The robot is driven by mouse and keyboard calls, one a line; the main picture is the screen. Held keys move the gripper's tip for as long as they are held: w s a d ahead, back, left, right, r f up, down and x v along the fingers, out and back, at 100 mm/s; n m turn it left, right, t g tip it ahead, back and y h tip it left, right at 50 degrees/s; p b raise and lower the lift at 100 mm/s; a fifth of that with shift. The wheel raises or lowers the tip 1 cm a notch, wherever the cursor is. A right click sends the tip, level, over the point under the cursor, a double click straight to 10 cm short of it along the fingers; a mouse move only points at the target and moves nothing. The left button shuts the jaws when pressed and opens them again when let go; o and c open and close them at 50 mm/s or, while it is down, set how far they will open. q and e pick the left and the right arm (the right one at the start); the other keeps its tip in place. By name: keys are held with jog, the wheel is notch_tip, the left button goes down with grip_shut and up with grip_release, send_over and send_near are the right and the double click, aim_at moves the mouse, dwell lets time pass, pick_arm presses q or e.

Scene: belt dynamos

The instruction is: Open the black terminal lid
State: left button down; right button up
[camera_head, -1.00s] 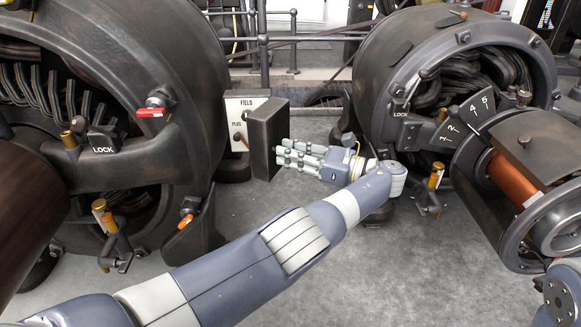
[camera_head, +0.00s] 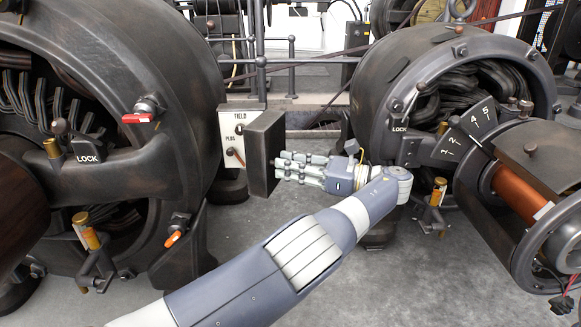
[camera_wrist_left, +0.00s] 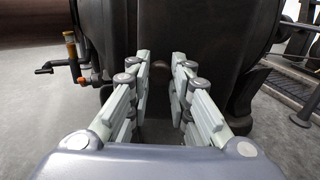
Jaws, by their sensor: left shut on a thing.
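The black terminal lid (camera_head: 264,153) is a dark, box-like cover. In the head view it stands out to the right of the white FIELD panel (camera_head: 239,128), whose face and small lever show beside it. My left gripper (camera_head: 277,168) reaches in from the right, its pale fingers at the lid's right edge, shut on it. The exact contact is hidden. In the left wrist view the fingers (camera_wrist_left: 160,65) point forward on either side of a narrow gap, with dark surfaces ahead. My right gripper is out of view.
A large dark dynamo (camera_head: 180,70) with a LOCK block and red and orange levers stands on the left. Another dynamo (camera_head: 400,60) with a numbered dial (camera_head: 466,132) stands on the right. Railings (camera_head: 290,62) run behind. Grey floor (camera_head: 320,200) lies open between the machines.

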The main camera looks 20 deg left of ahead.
pick_arm(q)
jog(key=c, duration=1.7)
grip_release()
jog(key=shift+w+a, duration=0.1)
jog(key=shift+r, duration=0.1)
notch_tip(320, 180, up, 10)
jog(key=shift+c, duration=0.6)
